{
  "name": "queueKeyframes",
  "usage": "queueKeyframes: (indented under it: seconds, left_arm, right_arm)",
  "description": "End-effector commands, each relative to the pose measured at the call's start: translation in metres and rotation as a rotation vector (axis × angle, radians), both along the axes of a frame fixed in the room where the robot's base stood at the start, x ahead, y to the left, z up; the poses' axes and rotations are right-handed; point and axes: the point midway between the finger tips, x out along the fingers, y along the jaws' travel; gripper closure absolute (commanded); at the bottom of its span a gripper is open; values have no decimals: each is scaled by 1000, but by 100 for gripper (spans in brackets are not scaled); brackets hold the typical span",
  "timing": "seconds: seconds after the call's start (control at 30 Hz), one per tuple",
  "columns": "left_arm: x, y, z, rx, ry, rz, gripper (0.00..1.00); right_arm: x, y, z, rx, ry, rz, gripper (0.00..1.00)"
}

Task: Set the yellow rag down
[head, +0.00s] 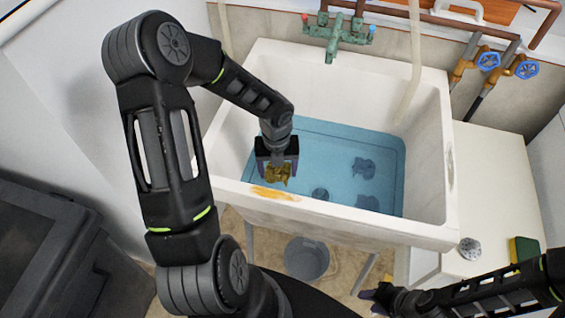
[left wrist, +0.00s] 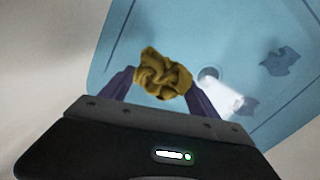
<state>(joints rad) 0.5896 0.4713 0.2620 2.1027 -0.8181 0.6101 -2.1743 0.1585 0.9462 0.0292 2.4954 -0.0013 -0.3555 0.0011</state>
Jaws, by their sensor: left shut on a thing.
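The yellow rag (head: 277,174) is a crumpled mustard bundle inside the white sink (head: 340,228), over the blue water near the left front corner. My left gripper (head: 277,165) reaches down into the sink and is shut on the rag. In the left wrist view the rag (left wrist: 162,74) sits between the two fingertips, with the blue basin below it. I cannot tell whether the rag touches the water or the basin floor.
Dark crumpled cloths (head: 363,167) lie in the blue basin to the right. A green tap (head: 335,38) stands at the back rim. A grey bucket (head: 306,258) is under the sink. A sponge (head: 524,249) and a scrubber (head: 470,248) lie on the right counter (head: 492,190).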

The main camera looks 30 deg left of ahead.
Motion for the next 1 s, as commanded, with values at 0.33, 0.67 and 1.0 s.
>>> queueKeyframes:
  seconds: [0.33,0.67,1.0]
  left_arm:
    - [30,-14,25,16,-4,430,67]
    - [78,-57,86,19,-16,1372,67]
    - [104,-109,149,0,-9,2253,67]
  right_arm:
    - [0,0,0,0,0,0,64]
    - [0,0,0,0,0,0,64]
    - [0,0,0,0,0,0,64]
